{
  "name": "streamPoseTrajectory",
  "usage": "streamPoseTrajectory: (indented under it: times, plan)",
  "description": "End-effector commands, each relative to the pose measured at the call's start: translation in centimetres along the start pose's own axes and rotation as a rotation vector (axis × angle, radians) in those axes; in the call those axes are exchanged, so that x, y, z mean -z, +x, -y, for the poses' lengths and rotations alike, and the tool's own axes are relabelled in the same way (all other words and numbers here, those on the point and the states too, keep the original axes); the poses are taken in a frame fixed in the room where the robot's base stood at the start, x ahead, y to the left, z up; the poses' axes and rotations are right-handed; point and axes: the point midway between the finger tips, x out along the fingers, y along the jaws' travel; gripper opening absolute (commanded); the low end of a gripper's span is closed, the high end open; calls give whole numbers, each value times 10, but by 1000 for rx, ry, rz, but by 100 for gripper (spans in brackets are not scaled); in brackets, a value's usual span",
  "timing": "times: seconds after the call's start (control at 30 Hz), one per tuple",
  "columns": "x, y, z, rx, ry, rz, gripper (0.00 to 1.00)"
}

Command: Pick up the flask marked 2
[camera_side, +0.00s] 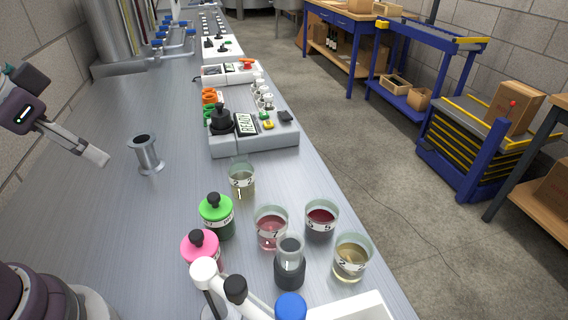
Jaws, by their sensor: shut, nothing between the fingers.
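A clear open glass vessel (242,181) with pale yellow liquid stands mid-bench; its label appears to read 2. Another with yellowish liquid (351,258) stands at the bench's right edge; its small label also looks like a 2, and I cannot be sure of either. Between them stand a vessel of pink-red liquid (271,228), whose label looks like a 7, and one of dark red liquid (321,220) marked 5. My gripper (97,156) is at the left, shut and empty, above the bench and well apart from the vessels.
A green-capped bottle (216,217), a pink-capped bottle (201,249) and a dark-based glass cylinder (290,264) crowd the vessels. A metal flanged pipe (146,154) stands near my gripper. A READY control box (252,138) sits behind. The bench's left middle is clear.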

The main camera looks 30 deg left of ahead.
Motion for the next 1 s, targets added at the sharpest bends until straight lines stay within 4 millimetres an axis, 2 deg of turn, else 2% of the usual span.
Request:
streamPoseTrajectory:
  times: [0.07, 0.67, 1.0]
  plan:
    - [0, 0, 0, 0, 0, 0, 6]
    - [0, 0, 0, 0, 0, 0, 85]
    - [4, 1, 0, -1, 3, 4, 85]
